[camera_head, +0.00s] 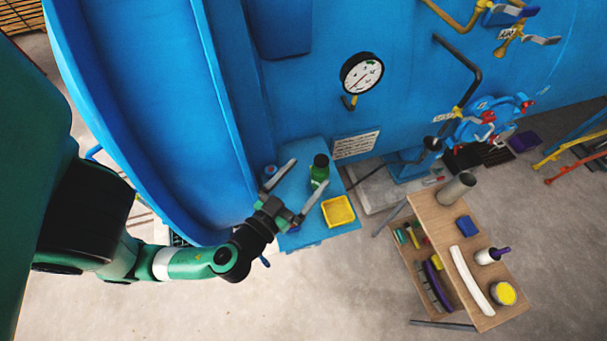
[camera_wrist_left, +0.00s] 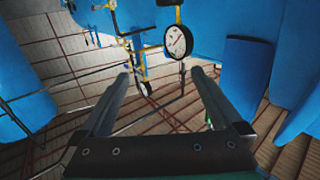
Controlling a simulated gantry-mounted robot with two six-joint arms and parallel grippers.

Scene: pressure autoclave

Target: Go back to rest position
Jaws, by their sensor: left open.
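My left gripper (camera_head: 303,189) is open, with its two fingers spread apart and nothing between them. In the head view it shows over a small blue shelf, with a green bottle (camera_head: 319,171) and a yellow tray (camera_head: 338,211) just to its right in the picture. In the left wrist view its fingers (camera_wrist_left: 161,97) point toward yellow pipes and a gauge, and the space between them is empty. I cannot tell how far the gripper is above the shelf. My right gripper is in neither view.
The large blue autoclave (camera_head: 300,98) fills the back, with a round gauge (camera_head: 361,73) and pipes. The blue shelf (camera_head: 290,240) juts out below it. A wooden cart (camera_head: 476,228) with several items stands at right. The floor (camera_head: 340,290) between is clear.

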